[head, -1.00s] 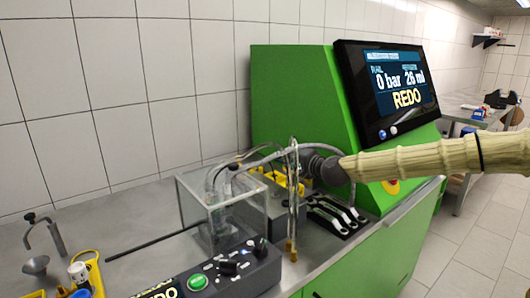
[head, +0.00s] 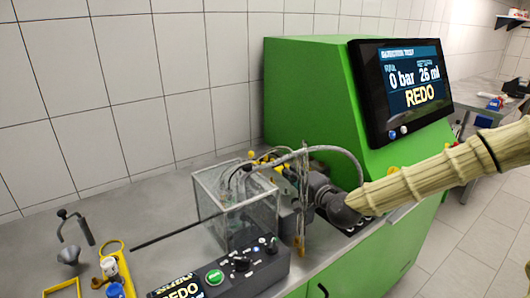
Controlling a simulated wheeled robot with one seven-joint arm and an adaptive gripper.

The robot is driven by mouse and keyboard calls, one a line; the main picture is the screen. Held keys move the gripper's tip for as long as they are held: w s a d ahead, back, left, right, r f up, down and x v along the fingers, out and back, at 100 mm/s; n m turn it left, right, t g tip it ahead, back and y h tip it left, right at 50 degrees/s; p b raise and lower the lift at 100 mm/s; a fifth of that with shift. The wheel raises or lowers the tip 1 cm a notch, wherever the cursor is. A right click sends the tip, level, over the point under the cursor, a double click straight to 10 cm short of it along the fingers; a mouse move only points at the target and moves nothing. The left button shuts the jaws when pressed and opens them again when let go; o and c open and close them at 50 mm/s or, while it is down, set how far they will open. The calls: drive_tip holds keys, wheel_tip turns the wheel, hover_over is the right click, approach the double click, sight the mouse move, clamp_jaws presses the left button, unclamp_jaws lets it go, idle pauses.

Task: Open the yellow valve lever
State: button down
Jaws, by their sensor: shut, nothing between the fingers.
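Yellow parts (head: 268,157) show behind and above the clear box, near a curved hose. I cannot tell which of them is the valve lever, or its angle. My gripper (head: 290,200) is dark grey and reaches in from the right on my pale ribbed arm. It is shut and empty, just right of the clear box (head: 235,205) and below the yellow parts. Thin hoses and a hanging tube (head: 301,215) partly cover its fingers. I cannot tell whether it touches anything.
A green machine (head: 310,95) stands behind, with a screen (head: 412,85) reading 0 bar, 26 ml, REDO. A black control box (head: 225,268) stands in front of the clear box.

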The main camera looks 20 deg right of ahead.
drive_tip(key=p, duration=0.4)
approach(254, 160)
drive_tip(key=w, duration=0.3)
drive_tip(key=w+d+r, duration=0.1)
drive_tip(key=w, duration=0.2)
drive_tip(key=w+d+r, duration=0.1)
drive_tip(key=w, duration=0.2)
drive_tip(key=shift+w+r, duration=0.15)
drive_tip(key=shift+b, duration=0.35)
drive_tip(key=shift+w+a+f+n+y+b, duration=0.1)
drive_tip(key=shift+a+f+n+y+b, duration=0.35)
drive_tip(key=shift+y+b, duration=0.6)
drive_tip(key=shift+w+a+r+b, duration=0.15)
drive_tip(key=shift+a+r+b, duration=0.1)
drive_tip(key=shift+b, duration=0.75)
drive_tip(key=shift+a, duration=0.1)
